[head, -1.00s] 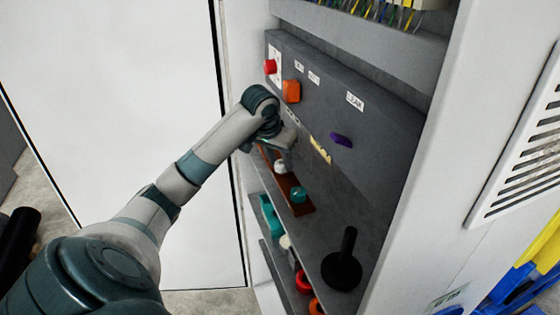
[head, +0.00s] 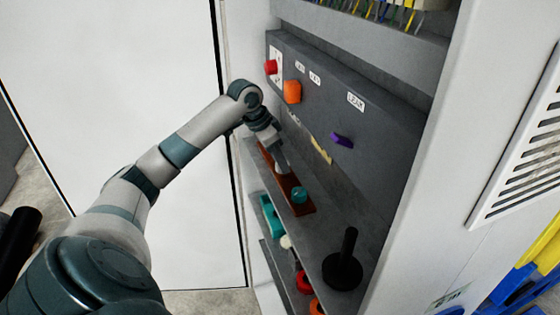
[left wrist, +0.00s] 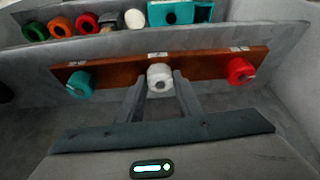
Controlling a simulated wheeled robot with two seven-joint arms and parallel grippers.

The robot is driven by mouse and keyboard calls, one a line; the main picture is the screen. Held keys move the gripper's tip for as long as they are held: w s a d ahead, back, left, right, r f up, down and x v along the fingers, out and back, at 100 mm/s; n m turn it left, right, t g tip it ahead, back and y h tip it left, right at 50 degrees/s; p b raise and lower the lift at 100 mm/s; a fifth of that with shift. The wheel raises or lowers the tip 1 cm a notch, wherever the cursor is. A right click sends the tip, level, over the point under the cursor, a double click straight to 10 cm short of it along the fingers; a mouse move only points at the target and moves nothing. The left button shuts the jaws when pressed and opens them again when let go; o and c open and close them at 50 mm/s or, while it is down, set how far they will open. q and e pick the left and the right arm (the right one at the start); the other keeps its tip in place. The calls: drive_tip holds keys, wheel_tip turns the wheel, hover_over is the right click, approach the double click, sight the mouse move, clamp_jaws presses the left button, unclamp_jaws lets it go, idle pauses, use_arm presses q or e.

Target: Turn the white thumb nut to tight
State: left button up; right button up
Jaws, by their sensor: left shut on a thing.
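The white thumb nut (left wrist: 160,78) sits in the middle of a brown board (left wrist: 120,70), between a teal nut (left wrist: 81,83) and a red nut (left wrist: 240,71). My left gripper (left wrist: 160,90) is shut on the white nut, one finger on each side of it. In the head view the left gripper (head: 281,165) reaches down to the board (head: 304,208), and the white nut is mostly hidden behind it. The teal nut (head: 299,194) shows just in front of the gripper. Small labels lie behind the nuts, too small to read. My right gripper is not in view.
A grey panel with a red button (head: 270,67), an orange knob (head: 292,91) and a purple knob (head: 341,139) stands above the board. A black upright handle (head: 345,262) stands on the shelf. A teal bin (head: 270,215) and several rings lie below.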

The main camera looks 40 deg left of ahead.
use_arm(q)
drive_tip(key=m, duration=0.2)
drive_tip(key=m+g+h, duration=0.1)
drive_tip(key=m, duration=0.2)
drive_tip(key=shift+w+a+r+h, duration=0.1)
drive_tip(key=shift+w+a+h, duration=0.1)
drive_tip(key=shift+h, duration=0.1)
idle(0.4)
drive_tip(key=o, duration=1)
drive_tip(key=shift+s, duration=0.1)
drive_tip(key=shift+o, duration=0.2)
drive_tip(key=shift+s+a+r+b, duration=0.1)
drive_tip(key=shift+a+r+b, duration=0.1)
drive_tip(key=shift+r+b, duration=0.35)
drive_tip(key=b+v, duration=0.4)
drive_tip(key=v, duration=1.2)
